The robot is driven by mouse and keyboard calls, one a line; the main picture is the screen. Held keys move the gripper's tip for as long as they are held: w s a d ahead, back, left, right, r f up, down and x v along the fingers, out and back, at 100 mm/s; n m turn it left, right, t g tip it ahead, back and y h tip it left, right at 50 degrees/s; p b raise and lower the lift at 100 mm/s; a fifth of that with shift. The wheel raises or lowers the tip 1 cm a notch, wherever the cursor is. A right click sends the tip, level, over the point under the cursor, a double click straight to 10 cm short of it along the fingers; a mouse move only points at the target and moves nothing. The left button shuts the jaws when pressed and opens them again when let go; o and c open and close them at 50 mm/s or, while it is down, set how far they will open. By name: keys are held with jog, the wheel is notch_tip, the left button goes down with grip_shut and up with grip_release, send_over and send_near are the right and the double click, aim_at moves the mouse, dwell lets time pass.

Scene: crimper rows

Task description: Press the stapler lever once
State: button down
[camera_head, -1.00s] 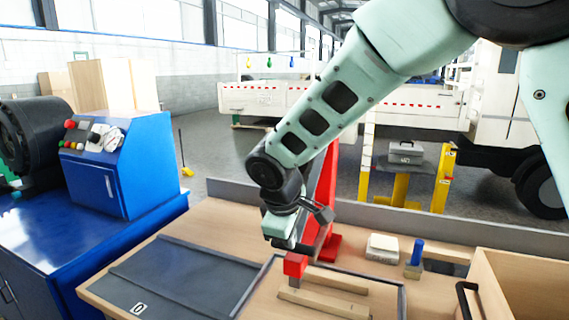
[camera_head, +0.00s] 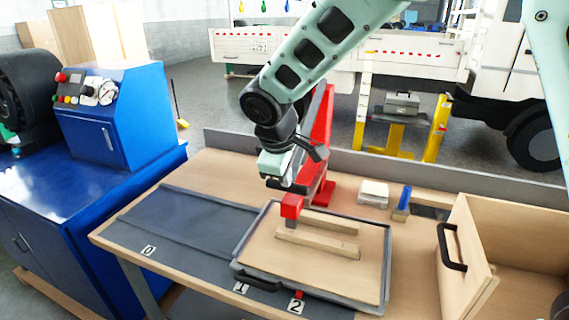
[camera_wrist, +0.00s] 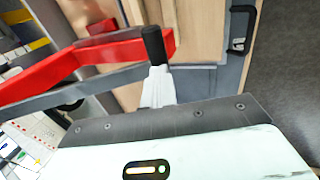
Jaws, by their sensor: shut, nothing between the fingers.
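The red stapler stands on the workbench, with a tall red upright (camera_head: 322,130) and a red head (camera_head: 291,206) low over the wooden strips in a tray. In the wrist view its red arm (camera_wrist: 70,66) runs across the left, with a grey bar (camera_wrist: 85,88) alongside that may be the lever. My gripper (camera_head: 287,184) points down just above and left of the red head and partly hides the stapler. Its shut fingers also show in the wrist view (camera_wrist: 153,42), dark-tipped, overlapping the end of the red arm. I cannot tell whether they touch it.
The grey tray (camera_head: 386,275) holds a board and wooden strips (camera_head: 318,243). A wooden box (camera_head: 466,225) with a black handle stands right. A pale block (camera_head: 374,190) and a blue-topped piece (camera_head: 404,200) lie behind. The dark mat (camera_head: 185,225) at left is clear.

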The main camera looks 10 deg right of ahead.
jog(key=b+v, duration=0.2)
jog(key=v, duration=0.9)
jog(key=shift+s+a, duration=0.3)
jog(key=shift+a, duration=0.05)
jog(key=shift+f, duration=0.1)
jog(key=s+d+f+m+g+y, duration=0.1)
jog(key=s+f, duration=0.4)
jog(key=s, duration=0.8)
jog(key=s+d+f+m+g+y, duration=0.1)
jog(key=s+f, duration=0.5)
jog(key=s, duration=0.6)
jog(key=shift+s+d+f+m+g+y, duration=0.25)
jog(key=shift+s+d+m+g+y, duration=0.15)
jog(key=shift+d+m+g, duration=0.5)
